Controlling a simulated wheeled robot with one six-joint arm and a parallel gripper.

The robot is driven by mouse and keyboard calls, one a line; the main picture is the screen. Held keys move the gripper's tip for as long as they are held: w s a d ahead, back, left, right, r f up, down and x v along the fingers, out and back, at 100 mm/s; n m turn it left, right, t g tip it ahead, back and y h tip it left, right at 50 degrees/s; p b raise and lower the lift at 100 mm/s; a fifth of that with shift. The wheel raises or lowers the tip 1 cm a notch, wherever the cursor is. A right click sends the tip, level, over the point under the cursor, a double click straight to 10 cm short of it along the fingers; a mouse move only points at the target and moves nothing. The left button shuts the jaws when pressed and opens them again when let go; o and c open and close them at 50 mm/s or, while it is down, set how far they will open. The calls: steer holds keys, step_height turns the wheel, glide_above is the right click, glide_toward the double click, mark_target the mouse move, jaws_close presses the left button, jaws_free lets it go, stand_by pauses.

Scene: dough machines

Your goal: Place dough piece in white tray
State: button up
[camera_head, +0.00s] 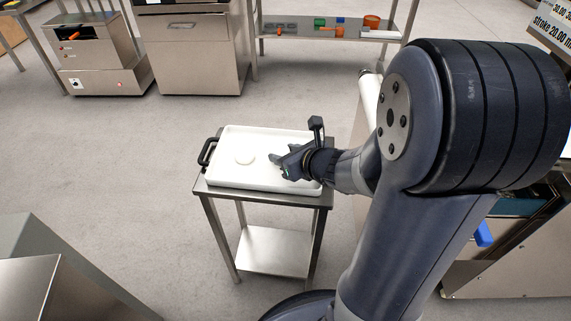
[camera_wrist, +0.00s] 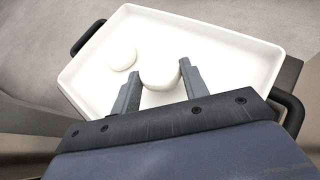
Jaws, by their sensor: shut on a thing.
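The white tray (camera_head: 226,177) lies on a small steel cart. It also fills much of the wrist view (camera_wrist: 227,48). One round pale dough piece (camera_head: 244,157) lies in the tray, left of my gripper; the wrist view shows it at the upper left (camera_wrist: 122,59). A second dough piece (camera_wrist: 160,76) is between the fingers of my gripper (camera_wrist: 158,86), which is shut on it. In the head view my gripper (camera_head: 281,165) is over the tray's right half and hides the held piece. I cannot tell whether the held piece touches the tray floor.
The steel cart (camera_head: 207,188) has a dark handle (camera_head: 207,151) at its left and a lower shelf (camera_head: 273,252). Steel machines (camera_head: 190,50) and a shelf with small coloured items (camera_head: 330,32) stand at the back. Bare floor (camera_head: 120,160) is left of the cart.

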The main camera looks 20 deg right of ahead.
steer(key=shift+f, duration=0.95)
steer(key=shift+f+b, duration=0.25)
steer(key=shift+b, duration=0.25)
steer(key=o, duration=1)
steer(key=shift+r, duration=0.1)
steer(key=shift+c, duration=0.2)
steer(key=shift+r+p, duration=0.15)
steer(key=shift+p, duration=0.15)
steer(key=shift+s+d+r, duration=0.1)
steer(key=shift+s+r, duration=0.1)
steer(key=shift+r, duration=0.05)
steer(key=p+v, duration=0.4)
steer(key=v, duration=0.6)
steer(key=shift+s+d, duration=0.1)
steer(key=shift+s+d+r+p, duration=0.15)
steer(key=shift+s+r+p, duration=0.05)
steer(key=shift+s+p, duration=0.3)
